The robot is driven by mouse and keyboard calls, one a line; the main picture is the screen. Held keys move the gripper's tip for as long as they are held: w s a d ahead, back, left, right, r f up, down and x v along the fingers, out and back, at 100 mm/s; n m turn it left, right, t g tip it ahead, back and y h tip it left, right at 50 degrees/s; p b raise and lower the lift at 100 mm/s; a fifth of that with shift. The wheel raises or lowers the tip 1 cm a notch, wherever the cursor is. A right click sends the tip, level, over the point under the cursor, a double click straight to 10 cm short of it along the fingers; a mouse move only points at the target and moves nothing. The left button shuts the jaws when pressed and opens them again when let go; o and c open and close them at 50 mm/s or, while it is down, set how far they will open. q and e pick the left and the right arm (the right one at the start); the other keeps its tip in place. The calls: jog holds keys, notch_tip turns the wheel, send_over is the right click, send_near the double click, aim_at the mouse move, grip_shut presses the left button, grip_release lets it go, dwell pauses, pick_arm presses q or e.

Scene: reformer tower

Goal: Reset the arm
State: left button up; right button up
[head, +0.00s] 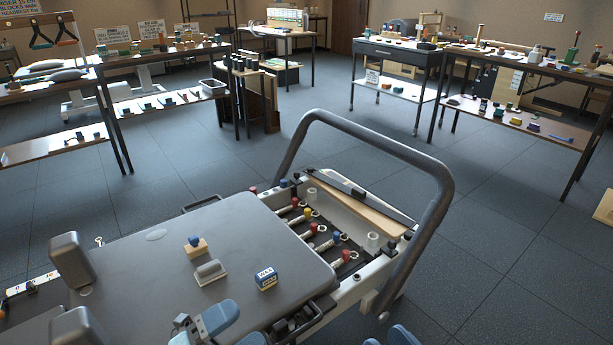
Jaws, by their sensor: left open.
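My left arm (220,318) shows in blue and dark grey at the bottom centre of the head view, low over the front edge of the grey padded carriage. Its dark gripper (298,325) is open, with nothing seen between the fingers, beside the carriage's near right corner. The picture's lower edge cuts off part of the arm. Blue parts of my other arm (398,336) show at the bottom right; my right gripper is out of view.
The reformer's padded carriage (140,270) carries small blocks and a blue-and-white box (265,278). A grey hoop bar (385,150) rises over springs with coloured knobs (308,213). Cluttered tables (400,50) stand behind. Floor (500,230) to the right is clear.

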pick_arm(q)
jog(key=s+a+f+n+t+y, duration=0.1)
jog(key=s+a+n+y, duration=0.2)
jog(key=n, duration=0.7)
jog(key=s+a+f+n+y, duration=0.15)
jog(key=s+n+y, duration=0.25)
jog(key=n, duration=0.6)
jog(key=w+d+r+n+t+y+p, duration=0.1)
jog(key=w+r+n+t+y+p, duration=0.3)
jog(key=r+p, duration=1.15)
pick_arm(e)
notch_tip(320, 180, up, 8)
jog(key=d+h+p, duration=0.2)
pick_arm(q)
jog(key=s+a+n+g+y+p, duration=0.1)
jog(key=s+a+g+y+p, duration=0.2)
jog(key=p, duration=2)
jog(key=s+a+g, duration=0.2)
jog(key=shift+s+a+f+g, duration=0.2)
jog(key=shift+a+g, duration=0.2)
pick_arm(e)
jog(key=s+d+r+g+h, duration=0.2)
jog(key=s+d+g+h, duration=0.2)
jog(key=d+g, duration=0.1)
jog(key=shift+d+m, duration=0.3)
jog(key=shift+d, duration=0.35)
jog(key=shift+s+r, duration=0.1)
